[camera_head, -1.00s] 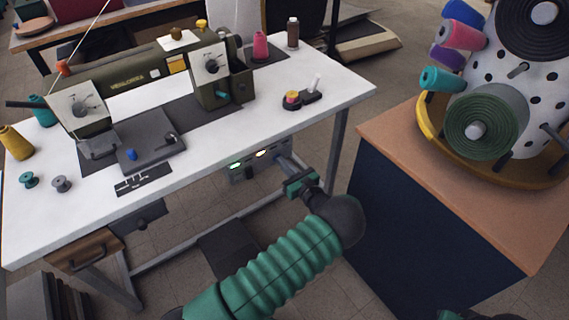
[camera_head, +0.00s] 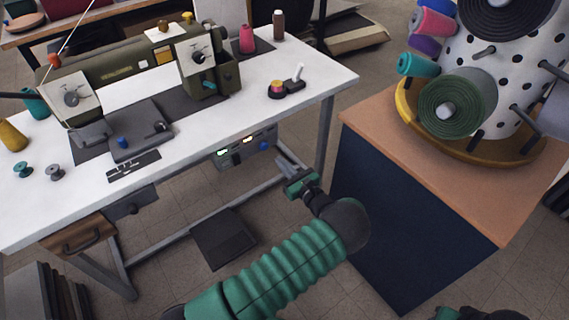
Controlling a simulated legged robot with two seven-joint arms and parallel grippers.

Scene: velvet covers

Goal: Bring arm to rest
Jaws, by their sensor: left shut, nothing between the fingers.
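My left arm comes in from the bottom, with a ribbed green sleeve. Its gripper (camera_head: 284,163) is shut and empty. It hangs in the air below the front right part of the white sewing table (camera_head: 215,120), between the table and the wooden-topped cabinet. The control box (camera_head: 245,147) under the table edge is just left of and above the fingertips, with a gap in the picture. A small dark and green piece of my body shows at the bottom right; my right gripper is out of view.
An olive sewing machine (camera_head: 125,72) stands on the table. The cabinet (camera_head: 400,215) on the right carries a yellow-rimmed round stand (camera_head: 405,108) with thread spools. A dark pedal (camera_head: 224,240) lies on the floor below. A table leg (camera_head: 325,135) is near my gripper.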

